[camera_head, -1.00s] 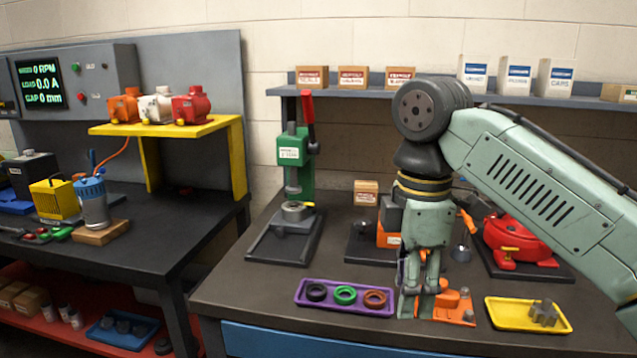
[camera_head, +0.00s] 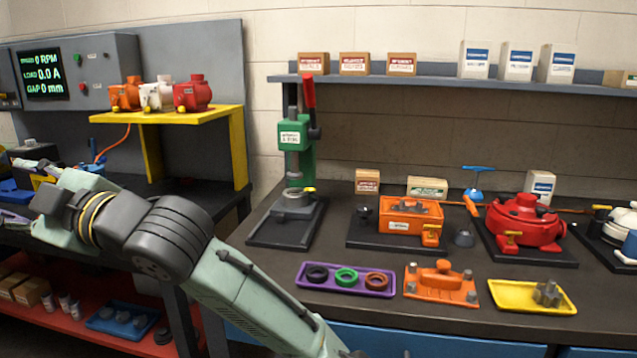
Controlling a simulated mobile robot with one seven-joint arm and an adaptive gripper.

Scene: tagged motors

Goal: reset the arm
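My arm reaches in from the bottom middle and bends to the left of the picture. My gripper (camera_head: 24,192) is at the far left edge, over the left bench (camera_head: 130,240). Its finger parts are small there and blend with the items behind them, so I cannot tell whether it is open or shut. I see no object clearly held in it. The blue pump and yellow box on that bench are mostly hidden behind my arm.
A yellow stand (camera_head: 152,140) with motors rises behind my arm.

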